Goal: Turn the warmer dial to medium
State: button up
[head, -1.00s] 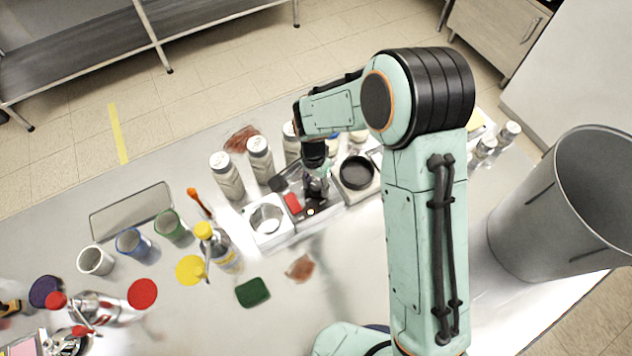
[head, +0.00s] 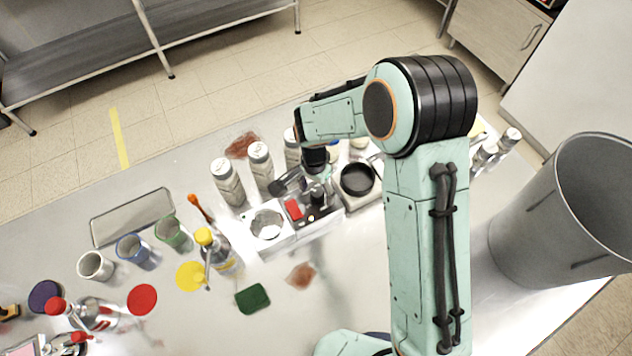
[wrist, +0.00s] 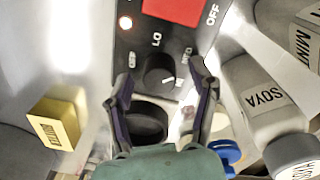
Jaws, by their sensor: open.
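The warmer's dark control panel (wrist: 135,40) shows in the wrist view, with a round black dial (wrist: 160,78) and white markings, LO among them, around it. A small pale pointer mark shows on the dial's right side, but I cannot tell which setting it points at. My gripper (wrist: 160,73) is open, with one finger left and one right of the dial; contact is not clear. A red switch (wrist: 176,10) sits above the dial, beside the word OFF. In the head view my gripper (head: 302,187) is over the panel by the red switch (head: 293,209) and hides the dial.
A SOYA bottle (wrist: 262,95) stands close right of my gripper, and a yellow block (wrist: 58,122) is at left. In the head view, white-capped bottles (head: 228,182) stand behind the warmer. A black round dish (head: 357,179) is at its right.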

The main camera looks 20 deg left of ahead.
aim_at(315, 190)
notch_tip(315, 190, up, 12)
jog(key=shift+a, duration=0.25)
jog(key=shift+w+f, duration=0.1)
dwell(0.4)
jog(key=s+d+r+m+t, duration=0.2)
jog(key=d+r+m+t, duration=0.1)
jog(key=d+r, duration=1.05)
jog(key=s+d+f+n+g, duration=0.1)
jog(key=s+d+f+n, duration=0.1)
jog(key=s, duration=0.6)
jog(key=s+d+f+n+g+y, duration=0.1)
jog(key=s+d+f+n+g, duration=0.1)
jog(key=s, duration=0.6)
notch_tip(315, 190, down, 2)
jog(key=d+n, duration=0.1)
jog(key=n, duration=0.2)
jog(key=shift+s+d, duration=0.15)
jog(key=shift+d, duration=0.15)
